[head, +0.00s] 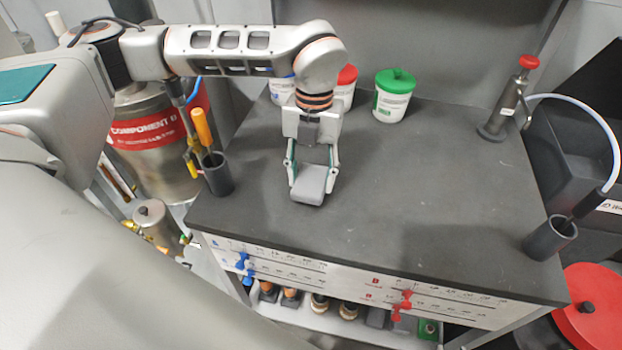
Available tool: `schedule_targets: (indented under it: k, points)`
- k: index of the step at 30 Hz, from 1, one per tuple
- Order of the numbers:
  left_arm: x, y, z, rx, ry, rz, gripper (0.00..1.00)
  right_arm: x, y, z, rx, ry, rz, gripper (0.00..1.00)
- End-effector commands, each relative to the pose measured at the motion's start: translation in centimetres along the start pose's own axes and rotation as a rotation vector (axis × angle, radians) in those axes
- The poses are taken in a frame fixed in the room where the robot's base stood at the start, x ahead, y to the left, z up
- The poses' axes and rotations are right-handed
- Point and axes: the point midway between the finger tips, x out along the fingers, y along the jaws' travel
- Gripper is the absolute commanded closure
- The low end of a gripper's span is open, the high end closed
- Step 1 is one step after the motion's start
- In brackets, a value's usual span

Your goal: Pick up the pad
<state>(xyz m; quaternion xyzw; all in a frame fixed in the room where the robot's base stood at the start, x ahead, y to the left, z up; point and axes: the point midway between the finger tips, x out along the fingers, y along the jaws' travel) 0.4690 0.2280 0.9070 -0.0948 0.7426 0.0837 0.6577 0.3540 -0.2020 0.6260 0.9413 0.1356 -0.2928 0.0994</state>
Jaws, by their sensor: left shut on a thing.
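The pad (310,186) is a small grey block with rounded edges. It sits between the fingers of my left gripper (311,172), above the left-middle part of the dark worktop (420,190). My left gripper points down and is shut on the pad. I cannot tell whether the pad still touches the worktop. My right gripper is not in the head view.
Tubs with green (395,95) and red (347,76) lids stand at the back. A dark cup (217,175) with an orange-handled tool is at left. A red-topped pump (507,105) and a dark holder (551,238) are at right. The worktop's middle is clear.

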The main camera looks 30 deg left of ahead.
Motion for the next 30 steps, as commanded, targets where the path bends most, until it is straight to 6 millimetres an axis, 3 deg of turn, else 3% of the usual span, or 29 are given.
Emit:
schedule_targets:
  k: [5, 18, 24, 30]
  points:
    - [-3.3, 0.0, -0.3, -0.001, -0.005, -0.002, 0.66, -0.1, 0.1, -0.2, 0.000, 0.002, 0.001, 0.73]
    - [-14.7, 0.0, -1.7, -0.001, -0.005, -0.001, 0.66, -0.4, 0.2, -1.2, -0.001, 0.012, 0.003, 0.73]
    - [-17.5, 0.0, -2.1, 0.000, -0.002, 0.000, 0.66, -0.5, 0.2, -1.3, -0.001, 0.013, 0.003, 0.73]
    - [-18.5, 0.0, -2.3, 0.000, 0.000, 0.001, 0.66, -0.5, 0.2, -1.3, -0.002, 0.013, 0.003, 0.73]
